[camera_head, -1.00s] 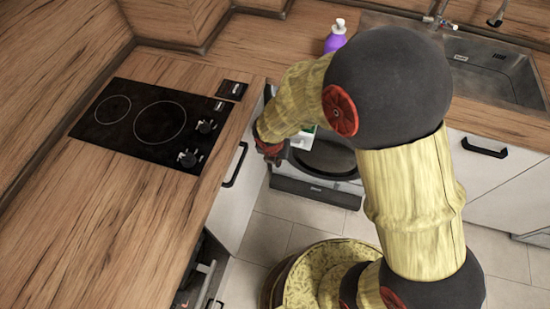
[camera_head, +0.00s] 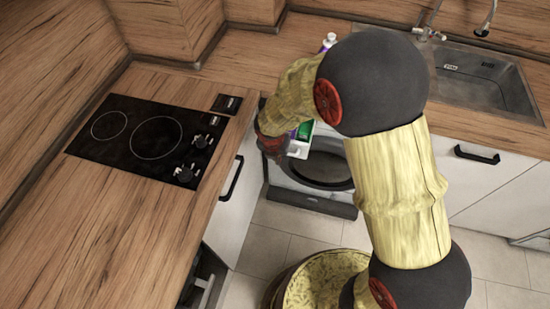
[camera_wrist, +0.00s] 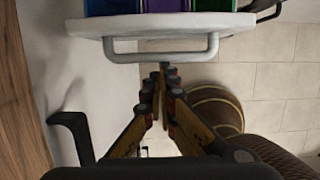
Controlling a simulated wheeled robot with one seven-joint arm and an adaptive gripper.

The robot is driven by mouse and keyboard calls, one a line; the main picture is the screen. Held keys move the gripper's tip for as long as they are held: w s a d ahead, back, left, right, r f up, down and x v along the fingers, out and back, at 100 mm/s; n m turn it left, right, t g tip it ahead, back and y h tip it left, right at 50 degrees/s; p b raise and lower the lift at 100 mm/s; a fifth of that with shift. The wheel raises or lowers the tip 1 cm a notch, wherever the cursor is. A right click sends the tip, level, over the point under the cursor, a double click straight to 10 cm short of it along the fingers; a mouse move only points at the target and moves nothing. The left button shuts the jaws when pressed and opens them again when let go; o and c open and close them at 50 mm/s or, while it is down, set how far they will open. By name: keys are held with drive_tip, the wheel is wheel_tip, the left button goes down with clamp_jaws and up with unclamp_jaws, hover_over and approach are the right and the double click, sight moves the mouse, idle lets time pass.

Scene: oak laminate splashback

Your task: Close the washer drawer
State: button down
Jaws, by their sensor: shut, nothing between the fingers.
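The washer (camera_head: 322,196) stands under the back counter, its round dark door partly behind my arm. Its small white drawer (camera_head: 297,152) is pulled out, with a green part showing inside. In the wrist view the drawer's pale front (camera_wrist: 160,24) and bar handle (camera_wrist: 160,58) are at the top, with purple, blue and green compartments behind. My gripper (camera_wrist: 163,72) is shut and empty, its fingertips just below the handle bar in the picture. I cannot tell whether they touch it. In the head view my gripper (camera_head: 272,148) is beside the drawer, its tips partly hidden.
A black cooktop (camera_head: 150,138) is set in the wooden left counter (camera_head: 110,225). A cabinet with a black handle (camera_head: 232,178) is close to my gripper's left. The sink (camera_head: 480,85) is at the back right. A purple bottle (camera_head: 328,42) stands behind my arm. Tiled floor (camera_head: 262,240) is open below.

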drive_tip(key=w+d+p, duration=0.1)
drive_tip(key=w+p, duration=0.3)
drive_tip(key=w, duration=0.1)
drive_tip(key=w+d+p, duration=0.2)
drive_tip(key=w+p, duration=0.2)
drive_tip(key=w+d+p, duration=0.2)
drive_tip(key=w+p, duration=0.2)
drive_tip(key=w, duration=0.1)
drive_tip(key=shift+w+d+r, duration=0.15)
drive_tip(key=shift+w+r, duration=0.05)
drive_tip(key=shift+w, duration=0.15)
drive_tip(key=shift+w+d+f+p, duration=0.15)
drive_tip(key=shift+w+d+p, duration=0.1)
drive_tip(key=shift+w+p, duration=0.45)
drive_tip(key=shift+a, duration=0.1)
